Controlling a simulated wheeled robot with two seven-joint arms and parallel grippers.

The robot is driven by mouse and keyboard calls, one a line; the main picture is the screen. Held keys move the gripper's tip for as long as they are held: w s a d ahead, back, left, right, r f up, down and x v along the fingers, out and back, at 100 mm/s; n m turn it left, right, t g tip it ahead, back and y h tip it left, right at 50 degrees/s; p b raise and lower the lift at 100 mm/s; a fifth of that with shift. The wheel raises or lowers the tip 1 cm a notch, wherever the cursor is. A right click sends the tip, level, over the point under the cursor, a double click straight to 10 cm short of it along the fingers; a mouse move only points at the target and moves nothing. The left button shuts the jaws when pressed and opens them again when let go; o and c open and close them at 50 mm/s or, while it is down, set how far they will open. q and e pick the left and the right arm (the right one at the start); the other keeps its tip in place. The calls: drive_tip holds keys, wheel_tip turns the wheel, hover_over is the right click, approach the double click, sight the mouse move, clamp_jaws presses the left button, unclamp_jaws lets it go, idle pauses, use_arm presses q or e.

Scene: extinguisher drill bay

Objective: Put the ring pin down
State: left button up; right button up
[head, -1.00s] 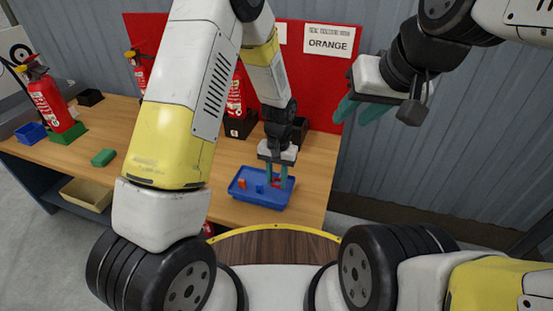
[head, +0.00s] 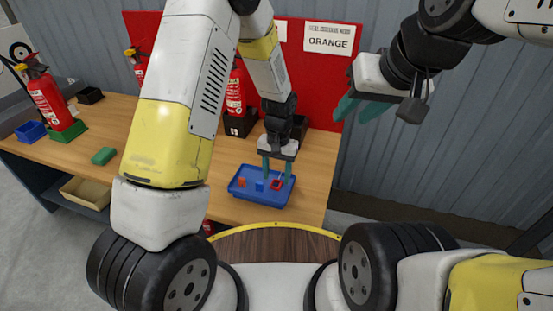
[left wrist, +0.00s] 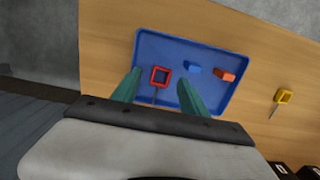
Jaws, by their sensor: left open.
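A red ring pin (head: 276,185) lies in the blue tray (head: 240,195), near its right side. In the left wrist view the same red ring pin (left wrist: 159,70) shows a square ring and a thin dark shaft. My left gripper (head: 277,178) is open over the tray, with its teal fingers apart on either side of the ring pin. In the left wrist view the left gripper's fingers (left wrist: 160,82) do not appear to touch it. My right gripper (head: 358,109) is raised at the upper right, empty, with its fingers apart.
A blue block (left wrist: 193,68) and an orange block (left wrist: 225,75) lie in the tray. A yellow ring pin (left wrist: 284,97) lies on the wooden table. Red extinguishers (head: 45,95), a green block (head: 103,156) and an ORANGE sign (head: 329,42) are around. The table left of the tray is largely clear.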

use_arm(q)
wheel_tip(320, 180, up, 11)
wheel_tip(320, 180, up, 15)
drive_tip(key=n+t+h, duration=0.2)
drive_tip(key=t, duration=0.1)
hover_over(278, 183)
drive_tip(key=s+a, duration=0.6)
drive_tip(key=a, duration=0.2)
drive_tip(key=s+a+r+t, duration=0.2)
drive_tip(key=s+a+r, duration=0.1)
drive_tip(key=s, duration=0.3)
drive_tip(key=s+a+r+n+t, duration=0.1)
drive_tip(key=s+a+r+t, duration=0.1)
drive_tip(key=s+a+r, duration=0.2)
drive_tip(key=shift+s+h, duration=0.3)
drive_tip(key=shift+s, duration=0.6)
drive_tip(key=shift+c, duration=0.2)
